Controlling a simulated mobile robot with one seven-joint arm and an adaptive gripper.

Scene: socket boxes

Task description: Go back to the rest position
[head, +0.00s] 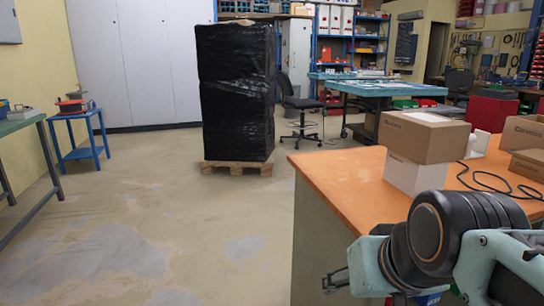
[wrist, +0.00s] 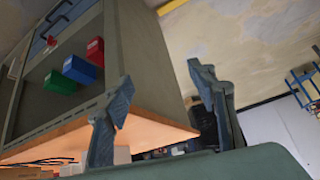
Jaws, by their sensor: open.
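My gripper (wrist: 160,88) is open and empty in the wrist view, its two dark fingers spread wide apart with nothing between them. In the head view my gripper (head: 335,280) shows only partly at the lower right, in front of the orange-topped bench (head: 335,175) and beside its front side. My arm hides part of the bench. The wrist view is tilted and shows the bench edge (wrist: 160,133) and a grey side with red, blue and green bins.
Cardboard boxes (head: 424,136) and a black cable (head: 485,180) lie on the bench. A black-wrapped pallet load (head: 236,95) stands mid-room. A blue stool (head: 80,130) and a green-topped table (head: 20,124) are at left. The floor (head: 150,220) between is clear.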

